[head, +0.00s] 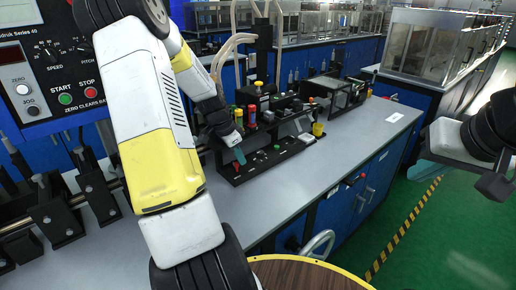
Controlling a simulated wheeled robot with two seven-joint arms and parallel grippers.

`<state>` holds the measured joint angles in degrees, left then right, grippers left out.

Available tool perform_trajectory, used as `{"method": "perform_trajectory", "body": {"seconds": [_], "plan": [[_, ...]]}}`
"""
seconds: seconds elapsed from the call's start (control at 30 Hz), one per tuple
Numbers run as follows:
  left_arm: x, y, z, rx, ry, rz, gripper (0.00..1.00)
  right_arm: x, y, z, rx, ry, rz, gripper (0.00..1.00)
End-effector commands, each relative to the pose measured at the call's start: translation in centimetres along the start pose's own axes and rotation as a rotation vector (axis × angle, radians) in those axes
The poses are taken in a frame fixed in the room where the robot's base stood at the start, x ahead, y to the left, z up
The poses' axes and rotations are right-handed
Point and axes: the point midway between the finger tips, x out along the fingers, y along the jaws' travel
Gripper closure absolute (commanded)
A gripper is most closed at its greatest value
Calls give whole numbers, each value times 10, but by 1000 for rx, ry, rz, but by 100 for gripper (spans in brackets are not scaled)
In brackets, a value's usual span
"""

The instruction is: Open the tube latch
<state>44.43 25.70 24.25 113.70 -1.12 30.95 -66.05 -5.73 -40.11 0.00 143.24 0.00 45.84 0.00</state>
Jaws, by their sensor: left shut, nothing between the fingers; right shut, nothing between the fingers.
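I cannot pick out the tube latch with certainty. A black bench fixture (285,153) with red, green and yellow knobs stands on the grey bench. My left gripper (240,155) is at the fixture's left end, its teal fingertips shut and pointing down, with nothing visible in them. I cannot tell whether the tips touch the fixture. My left arm's white and yellow links cover much of the left-centre view. My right gripper (432,170) is at the right edge, over the green floor, away from the bench, shut and empty.
A control panel (60,65) with start and stop buttons stands at the left. Black clamps on bars (55,208) sit below it. A round wooden top with a yellow rim (310,275) is at the bottom. The bench front (290,190) is bare. Glass-sided cabinets (430,45) stand behind.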

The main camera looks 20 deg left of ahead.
Motion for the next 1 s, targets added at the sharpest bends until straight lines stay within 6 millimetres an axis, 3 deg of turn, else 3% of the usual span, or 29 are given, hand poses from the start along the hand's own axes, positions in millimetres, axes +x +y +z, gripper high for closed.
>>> {"method": "perform_trajectory", "body": {"seconds": [0.27,1.0], "plan": [[-3,0,9,178,0,64,100,0,0,0,0,0,0,100],[-5,0,16,177,-2,63,100,0,0,0,0,0,0,100]]}}
